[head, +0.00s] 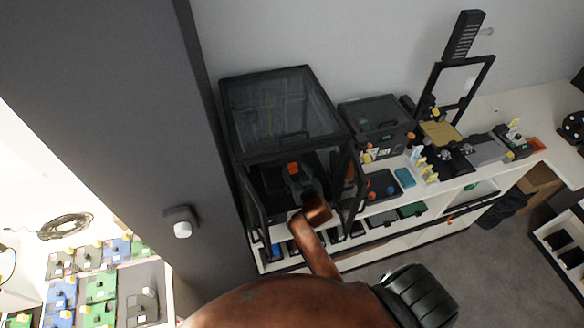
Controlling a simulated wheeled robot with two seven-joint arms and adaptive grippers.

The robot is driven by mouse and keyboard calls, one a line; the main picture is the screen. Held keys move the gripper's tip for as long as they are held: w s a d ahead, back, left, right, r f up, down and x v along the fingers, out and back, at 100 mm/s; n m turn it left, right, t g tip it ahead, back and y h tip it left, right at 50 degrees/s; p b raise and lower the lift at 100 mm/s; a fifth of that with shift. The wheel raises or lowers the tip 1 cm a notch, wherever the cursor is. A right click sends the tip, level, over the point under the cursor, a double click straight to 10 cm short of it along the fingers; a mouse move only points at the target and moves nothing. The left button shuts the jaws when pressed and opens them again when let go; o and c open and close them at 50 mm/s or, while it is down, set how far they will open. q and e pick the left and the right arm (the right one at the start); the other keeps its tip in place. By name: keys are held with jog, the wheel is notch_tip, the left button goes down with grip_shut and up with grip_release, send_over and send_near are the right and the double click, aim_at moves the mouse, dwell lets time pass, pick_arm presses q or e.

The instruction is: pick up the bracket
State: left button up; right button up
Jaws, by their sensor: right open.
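My right gripper (297,178) is a dark shape at the end of my brown arm, reaching into the front of a large black-framed enclosure (285,105). It is open, though its fingers are small and dark here. A small orange-red piece (293,168) shows at the gripper's tip. I cannot tell whether this piece is the bracket, or whether it touches the fingers. No other thing in view is clearly the bracket. The dark interior around the gripper hides detail. My left gripper is not in view.
A smaller dark box (376,122) stands right of the enclosure. A dark pillar (130,110) stands left. Coloured bins (100,287) lie at lower left. Grey floor (480,250) is clear.

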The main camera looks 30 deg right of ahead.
aim_at(293, 167)
jog(key=shift+p+x, duration=0.35)
jog(key=shift+x, duration=1.9)
jog(key=shift+s+f, duration=0.1)
jog(key=shift+c, duration=0.5)
jog(key=c, duration=0.8)
